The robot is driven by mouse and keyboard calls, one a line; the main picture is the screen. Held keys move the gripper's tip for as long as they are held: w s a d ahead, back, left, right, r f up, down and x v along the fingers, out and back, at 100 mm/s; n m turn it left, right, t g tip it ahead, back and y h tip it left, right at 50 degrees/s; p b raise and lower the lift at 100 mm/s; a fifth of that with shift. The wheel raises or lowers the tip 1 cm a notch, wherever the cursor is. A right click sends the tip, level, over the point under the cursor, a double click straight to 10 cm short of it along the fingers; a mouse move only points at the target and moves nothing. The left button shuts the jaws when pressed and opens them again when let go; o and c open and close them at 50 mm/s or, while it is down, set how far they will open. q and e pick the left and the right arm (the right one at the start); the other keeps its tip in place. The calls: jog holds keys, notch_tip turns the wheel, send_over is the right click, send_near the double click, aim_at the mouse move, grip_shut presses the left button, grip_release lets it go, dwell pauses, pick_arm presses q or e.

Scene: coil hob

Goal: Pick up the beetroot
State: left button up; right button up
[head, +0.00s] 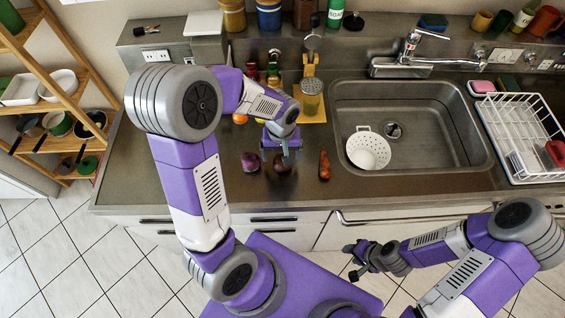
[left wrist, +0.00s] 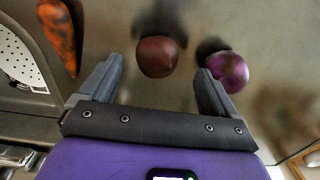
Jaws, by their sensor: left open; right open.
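The beetroot, dark red and round, lies on the steel counter; in the left wrist view the beetroot (left wrist: 157,56) shows between and just beyond my fingertips. In the head view the beetroot (head: 282,167) is partly hidden under my left gripper (head: 283,155). That gripper also shows in the left wrist view (left wrist: 159,72), open and pointing down at the beetroot, with nothing between its fingers. I cannot tell the exact gap in height. My right gripper (head: 354,262) is open and empty, low in front of the counter.
A purple round vegetable (head: 250,161), perhaps an onion, lies just left of the beetroot, close to one finger. A carrot (head: 324,165) lies to the right. Beyond it is the sink (head: 450,125) with a white colander (head: 368,150). Jars and a grater (head: 311,96) stand behind.

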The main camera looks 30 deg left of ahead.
pick_arm(q)
jog(key=f, duration=0.5)
jog(key=shift+w+b, duration=0.2)
jog(key=shift+b, duration=0.1)
jog(key=c, duration=1.2)
